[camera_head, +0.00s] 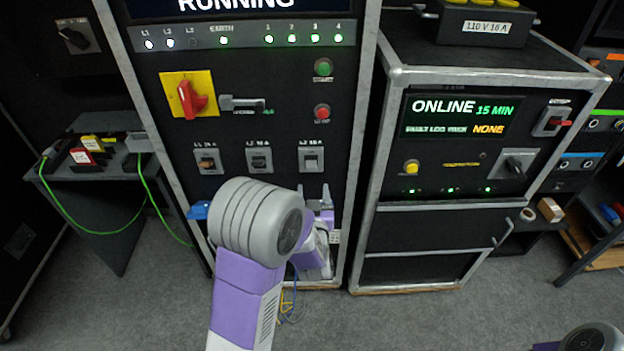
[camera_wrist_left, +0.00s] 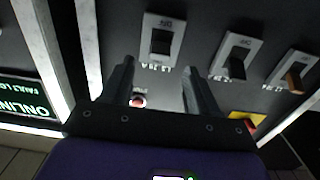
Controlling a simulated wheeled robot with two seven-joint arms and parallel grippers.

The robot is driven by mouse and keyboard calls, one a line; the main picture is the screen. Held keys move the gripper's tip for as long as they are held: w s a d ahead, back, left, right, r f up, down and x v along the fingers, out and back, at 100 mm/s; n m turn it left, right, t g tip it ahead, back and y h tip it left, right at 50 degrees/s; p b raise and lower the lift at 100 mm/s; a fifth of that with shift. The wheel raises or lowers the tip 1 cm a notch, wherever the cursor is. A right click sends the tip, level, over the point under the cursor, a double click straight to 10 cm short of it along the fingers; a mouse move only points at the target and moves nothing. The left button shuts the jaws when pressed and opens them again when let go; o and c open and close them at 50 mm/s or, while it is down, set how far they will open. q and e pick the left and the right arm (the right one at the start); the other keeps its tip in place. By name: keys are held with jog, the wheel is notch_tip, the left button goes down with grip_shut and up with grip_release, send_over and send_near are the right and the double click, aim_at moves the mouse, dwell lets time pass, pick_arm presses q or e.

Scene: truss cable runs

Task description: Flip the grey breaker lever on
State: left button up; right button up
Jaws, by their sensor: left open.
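Three breaker switches sit in a row on the left rack's panel. The right one, marked L3 (camera_head: 311,159), has a greyish lever and shows near the top of the left wrist view (camera_wrist_left: 161,42), where the picture is upside down. The middle breaker (camera_head: 259,160) has a dark lever and the left one (camera_head: 207,161) a brown-orange lever. My left gripper (camera_head: 314,196) is open and empty just below the L3 breaker. In the left wrist view its fingers (camera_wrist_left: 158,72) point toward that breaker, apart from it. My right gripper is not in view.
A red rotary switch on a yellow plate (camera_head: 187,96), a green button (camera_head: 323,67) and a red button (camera_head: 322,112) are on the same panel. Of the lamps above, L1 and L2 are lit and L3 (camera_head: 192,43) is dark. A second rack (camera_head: 450,235) stands close on the right.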

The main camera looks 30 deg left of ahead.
aim_at(311, 160)
pick_arm(q)
jog(key=b+x, duration=0.1)
jog(key=x, duration=0.6)
jog(key=shift+w+a+r, duration=0.15)
jog(key=shift+a+r, duration=0.15)
jog(key=shift+r, duration=0.1)
jog(key=c, duration=1.1)
jog(key=shift+o, duration=0.2)
jog(key=g+p, duration=0.1)
jog(key=p, duration=0.2)
jog(key=r+g+h+p, duration=0.1)
jog(key=p, duration=0.2)
jog(key=r+g+p, duration=0.1)
jog(key=p, duration=0.3)
jog(key=shift+w+a+r+h, duration=0.1)
jog(key=shift+w+r+h, duration=0.15)
jog(key=shift+h, duration=0.15)
jog(key=shift+f+g+p, duration=0.1)
jog(key=shift+g+p, duration=0.3)
jog(key=shift+p, duration=0.15)
